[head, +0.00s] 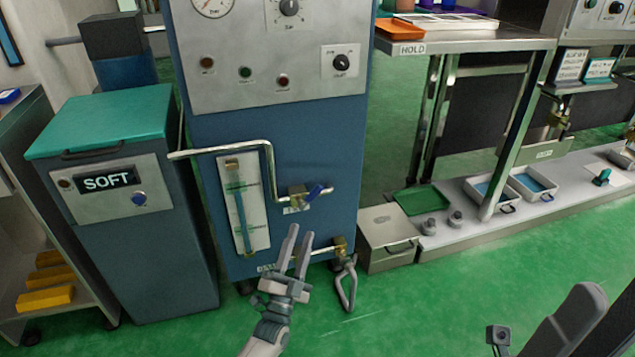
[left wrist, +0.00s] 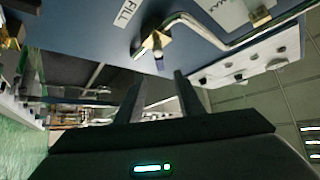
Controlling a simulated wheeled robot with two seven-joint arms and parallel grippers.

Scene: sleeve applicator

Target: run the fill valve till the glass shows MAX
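The sight glass (head: 240,212) is a narrow tube on a white plate low on the blue machine, with green marks near its top and bottom. Blue shows in the tube up to about the upper mark; the exact level is too small to read. The fill valve (head: 300,198), brass with a blue lever slanting up to the right, sits right of the glass. It also shows in the left wrist view (left wrist: 155,45), beside the FILL label. My left gripper (head: 300,236) is open and empty, just below the valve and apart from it. My right arm shows partly at lower right; its fingers are unclear.
A bent pipe (head: 225,149) runs across the machine front above the glass to the valve. A lower brass valve (head: 340,246) with a hanging loop handle is right of my left gripper. A SOFT cabinet (head: 120,220) stands left. Green floor in front is clear.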

